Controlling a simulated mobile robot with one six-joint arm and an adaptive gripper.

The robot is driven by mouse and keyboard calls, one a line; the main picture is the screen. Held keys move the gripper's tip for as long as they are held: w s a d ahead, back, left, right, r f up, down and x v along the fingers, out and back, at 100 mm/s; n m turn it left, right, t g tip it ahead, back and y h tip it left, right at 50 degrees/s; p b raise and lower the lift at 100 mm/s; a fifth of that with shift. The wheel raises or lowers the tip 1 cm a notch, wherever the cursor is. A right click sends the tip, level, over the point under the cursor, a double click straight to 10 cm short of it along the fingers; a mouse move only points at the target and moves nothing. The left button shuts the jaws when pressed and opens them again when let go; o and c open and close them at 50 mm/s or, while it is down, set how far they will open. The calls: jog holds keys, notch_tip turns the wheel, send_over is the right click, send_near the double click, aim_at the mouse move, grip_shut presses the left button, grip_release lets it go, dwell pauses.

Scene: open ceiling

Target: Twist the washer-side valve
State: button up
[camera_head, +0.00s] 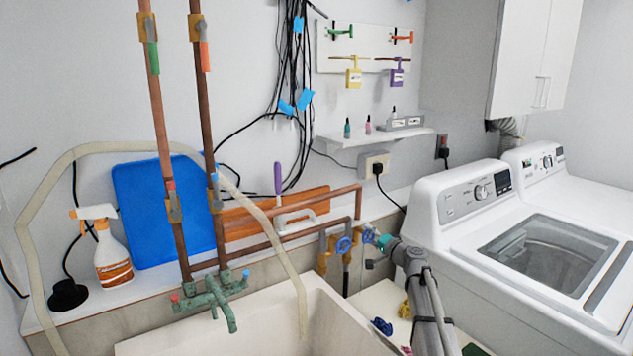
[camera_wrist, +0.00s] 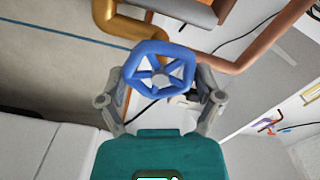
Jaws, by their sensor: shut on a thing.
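The washer-side valve is a blue hand wheel on a brass pipe. In the wrist view the blue wheel (camera_wrist: 160,62) sits between the two grey fingers of my gripper (camera_wrist: 160,82), one finger at each side of its rim. My gripper is shut on it.
Copper pipes (camera_head: 290,231) run along the wall behind the valves. A white sink (camera_head: 225,330) with a green faucet (camera_head: 215,295) is to the left. The washer (camera_head: 465,205) stands close to the right of my arm. Small blue and yellow items lie below.

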jog(key=shift+f+m, duration=0.1)
jog(key=shift+m, duration=1.6)
jog(key=shift+m, duration=1.8)
jog(key=shift+f, duration=0.1)
jog(key=shift+m, duration=1.7)
